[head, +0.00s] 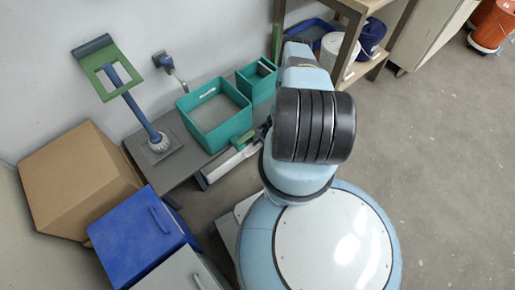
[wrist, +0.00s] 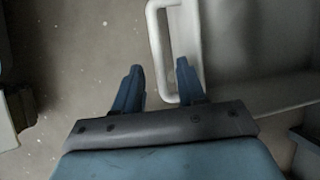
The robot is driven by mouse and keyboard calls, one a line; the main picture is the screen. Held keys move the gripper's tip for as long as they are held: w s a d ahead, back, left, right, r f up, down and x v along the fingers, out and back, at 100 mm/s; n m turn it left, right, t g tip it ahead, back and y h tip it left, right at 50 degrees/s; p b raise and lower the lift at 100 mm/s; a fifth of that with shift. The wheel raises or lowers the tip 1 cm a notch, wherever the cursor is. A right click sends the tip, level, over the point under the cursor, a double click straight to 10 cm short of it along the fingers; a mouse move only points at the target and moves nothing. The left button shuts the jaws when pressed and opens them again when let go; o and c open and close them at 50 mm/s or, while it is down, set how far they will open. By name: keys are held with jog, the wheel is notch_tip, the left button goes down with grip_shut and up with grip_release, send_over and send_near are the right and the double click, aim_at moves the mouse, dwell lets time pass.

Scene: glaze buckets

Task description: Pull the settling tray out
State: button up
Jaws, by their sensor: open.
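In the wrist view a pale tray (wrist: 245,55) fills the right side, with a light U-shaped handle (wrist: 157,45) on its left edge. I take it to be the settling tray. My gripper (wrist: 158,75) is open, with its two blue fingers apart. The handle's outer bar runs between the fingers in the picture, and the right finger overlaps the handle's opening. I cannot tell whether either finger touches it. In the head view a pale low front (head: 232,162) shows beside the bench, partly hidden by my arm.
A cardboard box (head: 80,180) and blue box (head: 145,235) stand left. Shelving with buckets (head: 372,35) stands behind. Floor right (head: 430,150) is clear.

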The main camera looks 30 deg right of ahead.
jog(key=shift+x, duration=0.85)
jog(key=shift+c, duration=0.5)
grip_shut()
